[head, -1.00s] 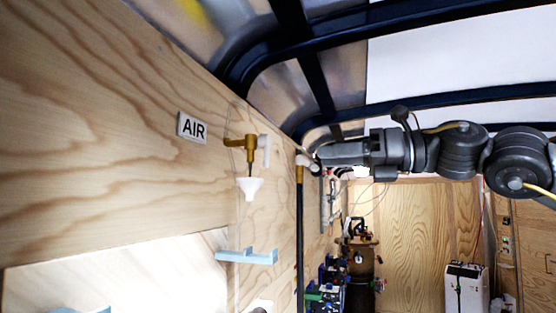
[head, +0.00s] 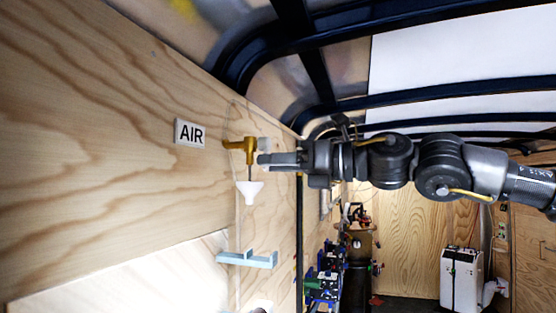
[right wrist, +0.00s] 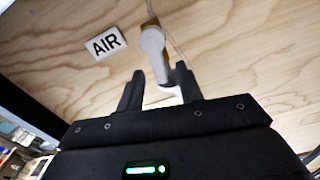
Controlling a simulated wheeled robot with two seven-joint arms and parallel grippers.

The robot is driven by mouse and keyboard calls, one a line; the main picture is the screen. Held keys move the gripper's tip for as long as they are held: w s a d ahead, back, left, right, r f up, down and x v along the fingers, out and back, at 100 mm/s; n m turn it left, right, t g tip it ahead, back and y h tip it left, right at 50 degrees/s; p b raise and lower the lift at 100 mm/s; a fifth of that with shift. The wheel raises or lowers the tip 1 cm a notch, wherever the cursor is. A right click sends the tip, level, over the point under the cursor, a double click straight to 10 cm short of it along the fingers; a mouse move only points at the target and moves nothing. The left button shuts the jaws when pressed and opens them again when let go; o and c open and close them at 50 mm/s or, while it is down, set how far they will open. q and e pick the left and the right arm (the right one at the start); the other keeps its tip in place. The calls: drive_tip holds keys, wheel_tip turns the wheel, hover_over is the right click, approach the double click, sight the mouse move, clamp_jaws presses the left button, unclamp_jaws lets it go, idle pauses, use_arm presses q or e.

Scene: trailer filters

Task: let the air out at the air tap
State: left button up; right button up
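The air tap (head: 240,144) is a brass fitting on the wooden wall, right of the AIR sign (head: 189,133). Its pale handle (head: 263,143) is partly hidden behind my right gripper (head: 263,160) in the head view. In the right wrist view the handle (right wrist: 154,48) hangs down between the two dark, spread fingers of my right gripper (right wrist: 160,75). The fingers are open; I cannot tell if either touches the handle. A white funnel (head: 249,191) is below the tap. My left gripper is not in view.
A light blue bracket (head: 247,260) sticks out from the wall below the funnel. A dark vertical pipe (head: 299,240) stands right of it. Dark roof ribs (head: 440,103) cross above my right arm. A white unit (head: 461,279) stands at the far end.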

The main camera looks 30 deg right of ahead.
clamp_jaws()
idle(0.3)
drive_tip(key=shift+s+a+r+m+p, duration=0.1)
drive_tip(key=shift+s+a+r+m, duration=0.45)
drive_tip(key=shift+m, duration=2.1)
drive_tip(key=shift+s+a+r+m+p, duration=0.2)
drive_tip(key=shift+r+m, duration=0.55)
drive_tip(key=shift+m, duration=1.95)
drive_tip(key=shift+s+a+r+m+p, duration=0.1)
drive_tip(key=shift+s+a+r+m, duration=0.45)
drive_tip(key=shift+m, duration=2.1)
drive_tip(key=shift+w+d+r, duration=0.15)
drive_tip(key=shift+w, duration=0.05)
